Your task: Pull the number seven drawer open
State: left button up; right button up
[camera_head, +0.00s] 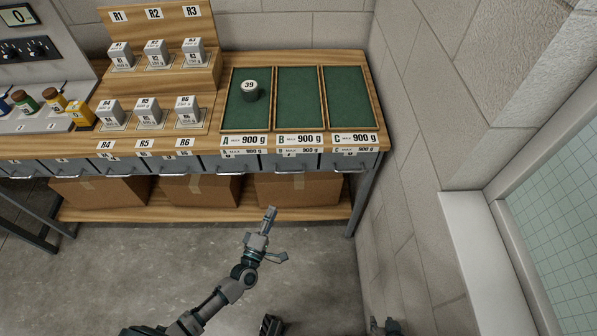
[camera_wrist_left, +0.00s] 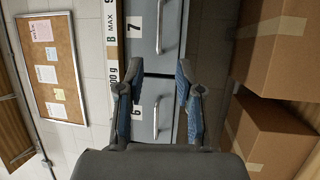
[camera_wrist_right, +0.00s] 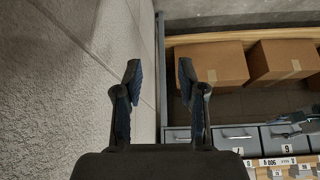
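The number seven drawer (camera_head: 297,161) is a grey drawer under the bench top, below tray B, and looks shut, level with its neighbours. In the left wrist view its face (camera_wrist_left: 145,55) carries a "7" label, and its metal bar handle (camera_wrist_left: 160,25) shows at the top. It also shows in the right wrist view (camera_wrist_right: 232,133). My left gripper (camera_head: 270,212) is open and empty, in front of and below the drawers, apart from the handle; its fingers (camera_wrist_left: 159,68) frame the seam between drawers 7 and 6. My right gripper (camera_wrist_right: 159,65) is open and empty near the right wall.
Drawer 6 (camera_wrist_left: 148,98) adjoins drawer 7. Cardboard boxes (camera_head: 298,189) sit on the low shelf. A block wall (camera_head: 420,150) bounds the right. The floor in front is clear.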

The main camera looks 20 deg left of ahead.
pick_arm(q)
send_near(289, 173)
jog(key=x, duration=0.2)
jog(key=shift+f+b+x, duration=0.15)
jog(key=shift+b+x, duration=0.3)
jog(key=shift+x, duration=1.65)
jog(key=shift+f+b+x, duration=0.15)
jog(key=shift+b+x, duration=0.25)
jog(key=shift+x, duration=1.75)
pick_arm(e)
jog(key=w+a+r+t, duration=0.2)
jog(key=w+t, duration=0.1)
jog(key=w, duration=0.2)
jog(key=shift+w+a+t+y, duration=0.15)
jog(key=shift+w+t+y, duration=0.15)
jog(key=shift+y, duration=0.1)
pick_arm(q)
jog(key=shift+a, duration=0.25)
jog(key=shift+d, duration=0.1)
grip_shut()
